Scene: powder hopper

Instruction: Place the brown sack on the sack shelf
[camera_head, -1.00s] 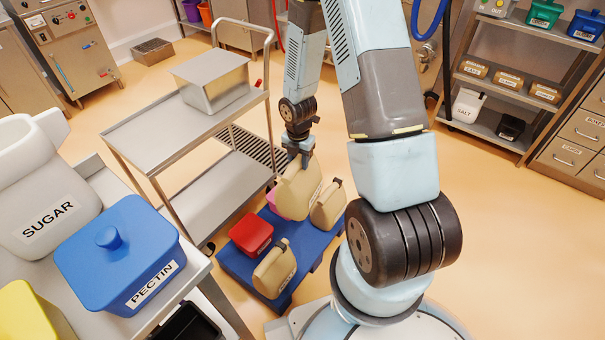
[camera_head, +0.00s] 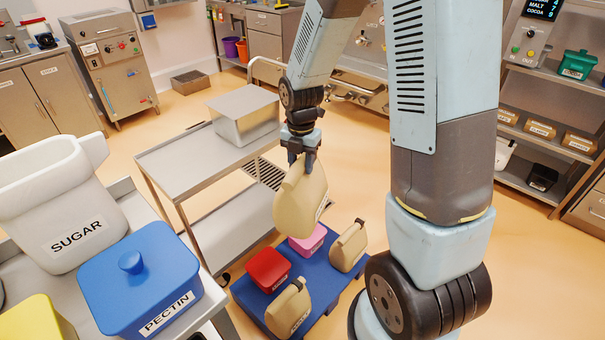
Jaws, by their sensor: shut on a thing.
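My gripper (camera_head: 301,160) is shut on the top of a tan-brown sack (camera_head: 298,197). The sack hangs tilted above a low blue platform, clear of it. A label shows in part on its right side. Two similar tan sacks stay on the platform, one at the right (camera_head: 348,246) and one at the front (camera_head: 289,309). Their labels are too small to read. A shelf unit (camera_head: 522,183) at the right holds several small tan labelled items (camera_head: 541,129); I cannot tell if it is the sack shelf.
The blue platform (camera_head: 322,288) also bears a red box (camera_head: 267,268) and a pink box (camera_head: 307,240). A steel cart (camera_head: 172,155) with a metal bin (camera_head: 243,115) stands left of my gripper. A blue pectin tub (camera_head: 140,284) and white sugar container (camera_head: 62,205) stand at the front left.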

